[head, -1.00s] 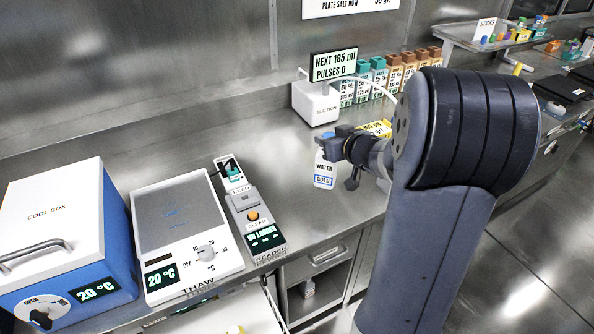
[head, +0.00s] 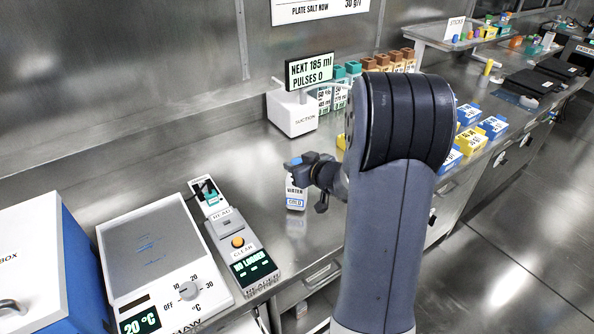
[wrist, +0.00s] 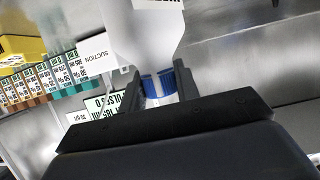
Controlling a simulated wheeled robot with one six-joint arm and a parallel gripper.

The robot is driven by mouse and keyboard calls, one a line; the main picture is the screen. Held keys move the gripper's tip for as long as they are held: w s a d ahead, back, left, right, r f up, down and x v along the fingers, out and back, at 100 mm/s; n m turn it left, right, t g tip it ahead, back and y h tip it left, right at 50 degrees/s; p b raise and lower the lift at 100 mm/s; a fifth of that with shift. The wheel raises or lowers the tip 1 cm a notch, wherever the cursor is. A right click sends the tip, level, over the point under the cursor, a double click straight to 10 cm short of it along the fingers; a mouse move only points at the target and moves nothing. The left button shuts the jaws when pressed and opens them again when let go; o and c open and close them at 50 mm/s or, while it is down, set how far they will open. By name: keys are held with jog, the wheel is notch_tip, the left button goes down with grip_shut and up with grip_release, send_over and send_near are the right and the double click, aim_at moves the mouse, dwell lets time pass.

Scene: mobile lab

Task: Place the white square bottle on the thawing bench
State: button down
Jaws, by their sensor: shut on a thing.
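My gripper (head: 306,160) is shut on the blue cap of the white square bottle (head: 296,194), labelled "WATER COLD". The bottle hangs upright in the head view, and its base seems clear of the counter. In the wrist view my gripper (wrist: 160,88) has a finger on each side of the blue cap, with the white body (wrist: 148,35) beyond it. The thawing bench (head: 150,250) is a white unit with a grey flat top, a dial and a 20 °C display, left of the bottle. Its top looks bare apart from faint blue marks.
The reader (head: 238,243) stands between bottle and thawing bench. The blue and white cool box (head: 35,262) is at the far left. A suction unit (head: 292,113) and a row of labelled boxes (head: 340,95) stand behind. Yellow and blue boxes (head: 470,142) lie to the right.

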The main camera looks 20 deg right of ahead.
jog(key=shift+f, duration=0.5)
jog(key=c, duration=1.1)
grip_release()
jog(key=shift+o, duration=0.2)
jog(key=shift+s+r, duration=0.1)
jog(key=shift+r, duration=0.1)
jog(key=p+v, duration=0.1)
jog(key=v, duration=1)
jog(key=shift+s, duration=0.4)
